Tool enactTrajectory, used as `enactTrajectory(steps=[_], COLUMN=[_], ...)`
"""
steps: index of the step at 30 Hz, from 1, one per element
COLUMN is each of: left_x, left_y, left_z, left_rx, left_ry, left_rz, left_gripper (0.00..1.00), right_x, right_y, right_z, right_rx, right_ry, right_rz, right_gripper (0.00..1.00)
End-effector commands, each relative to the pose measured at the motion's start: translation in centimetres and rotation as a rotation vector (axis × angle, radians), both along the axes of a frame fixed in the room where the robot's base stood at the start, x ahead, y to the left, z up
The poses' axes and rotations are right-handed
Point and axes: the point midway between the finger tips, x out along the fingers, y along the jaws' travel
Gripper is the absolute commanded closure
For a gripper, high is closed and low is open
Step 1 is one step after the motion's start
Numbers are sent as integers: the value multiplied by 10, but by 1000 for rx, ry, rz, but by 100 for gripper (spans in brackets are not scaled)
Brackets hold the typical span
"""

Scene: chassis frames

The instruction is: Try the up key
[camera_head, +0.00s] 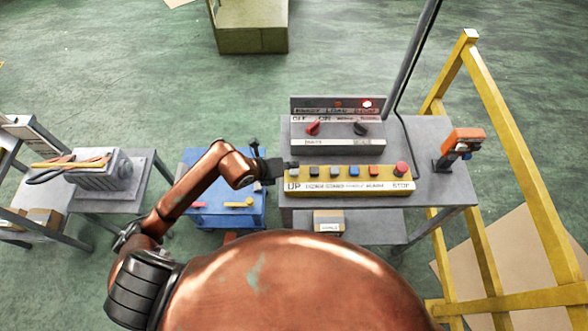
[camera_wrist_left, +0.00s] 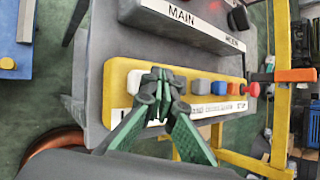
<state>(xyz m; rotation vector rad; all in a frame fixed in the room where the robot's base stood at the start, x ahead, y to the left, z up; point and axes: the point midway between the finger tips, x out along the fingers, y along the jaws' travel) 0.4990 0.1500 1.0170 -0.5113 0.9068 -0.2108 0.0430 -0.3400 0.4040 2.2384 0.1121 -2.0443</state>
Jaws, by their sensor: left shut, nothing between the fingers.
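A yellow key box (camera_head: 408,186) lies along the front of the grey bench, and its left end shows in the wrist view (camera_wrist_left: 117,80). The UP label (camera_head: 292,187) is at its left end. My left gripper (camera_head: 284,166) is at that end, and in the wrist view its green fingers (camera_wrist_left: 160,84) are together over the left end of the key row. My right gripper is not in view.
Behind stands a switch panel (camera_head: 338,145) with a lit red lamp (camera_head: 367,104). An orange-headed device (camera_head: 464,140) and yellow frame (camera_head: 505,150) are right.

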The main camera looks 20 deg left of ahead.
Motion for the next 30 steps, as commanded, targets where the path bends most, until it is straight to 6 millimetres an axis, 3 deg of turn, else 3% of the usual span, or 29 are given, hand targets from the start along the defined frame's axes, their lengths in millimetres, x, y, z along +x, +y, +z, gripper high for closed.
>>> enactTrajectory(steps=[30], left_x=[0], left_y=[0], left_z=[-10], left_rx=[0], left_ry=[0], left_rz=[0], left_gripper=[100], right_x=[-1], right_y=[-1], right_z=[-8], right_rx=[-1], right_ry=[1], right_rz=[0], right_gripper=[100])
